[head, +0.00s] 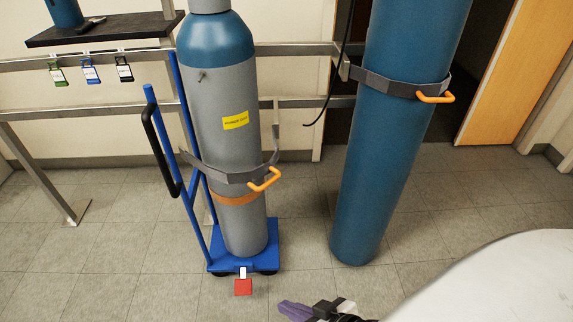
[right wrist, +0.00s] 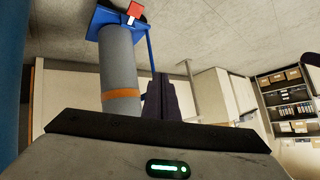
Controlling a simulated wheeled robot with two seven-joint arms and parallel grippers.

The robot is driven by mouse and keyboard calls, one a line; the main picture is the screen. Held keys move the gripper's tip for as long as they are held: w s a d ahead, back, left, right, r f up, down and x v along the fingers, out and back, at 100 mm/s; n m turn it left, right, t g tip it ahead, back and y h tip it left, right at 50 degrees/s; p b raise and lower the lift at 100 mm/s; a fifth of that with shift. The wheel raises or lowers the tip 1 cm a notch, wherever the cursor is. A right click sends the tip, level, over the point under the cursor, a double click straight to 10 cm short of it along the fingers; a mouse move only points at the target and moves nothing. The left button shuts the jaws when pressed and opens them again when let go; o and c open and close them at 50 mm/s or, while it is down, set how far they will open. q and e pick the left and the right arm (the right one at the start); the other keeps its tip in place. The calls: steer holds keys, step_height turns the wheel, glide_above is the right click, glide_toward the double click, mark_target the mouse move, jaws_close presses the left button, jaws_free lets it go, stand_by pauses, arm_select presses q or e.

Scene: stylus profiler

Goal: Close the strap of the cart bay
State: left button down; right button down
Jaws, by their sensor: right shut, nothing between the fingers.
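The cart bay's grey strap (head: 225,176) runs across the front of a grey cylinder (head: 225,108) with a blue shoulder, standing on a blue cart (head: 215,258). Its orange handle (head: 265,180) is at the front right of the cylinder. A thin grey arm rises beside it on the right; I cannot tell whether the strap is latched. My right gripper (head: 298,309), with purple fingers, is shut and empty, low in front of the cart and apart from the strap. Its fingers (right wrist: 168,98) also show in the right wrist view, near the cylinder (right wrist: 118,70). My left gripper is not in view.
A blue cylinder (head: 390,150) stands to the right, with its own strap (head: 385,86) and orange handle (head: 435,97). Wall rails and a black shelf (head: 105,29) are behind. Floor between cart and blue cylinder is clear.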

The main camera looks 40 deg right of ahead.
steer(key=w+d+r+m+t+h, duration=0.1)
steer(key=w+d+r+m+t, duration=0.3)
steer(key=d+r+m, duration=0.5)
steer(key=w+d+r+m+t+h, duration=0.1)
steer(key=w+d+r+m+t, duration=0.2)
steer(key=w+d+r+m, duration=0.55)
steer(key=w+a+f+n, duration=0.1)
steer(key=w+f, duration=0.3)
steer(key=w, duration=0.6)
steer(key=shift+a+f+n+b, duration=0.2)
steer(key=shift+n+b, duration=0.15)
steer(key=shift+n, duration=0.4)
steer(key=shift+r, duration=0.1)
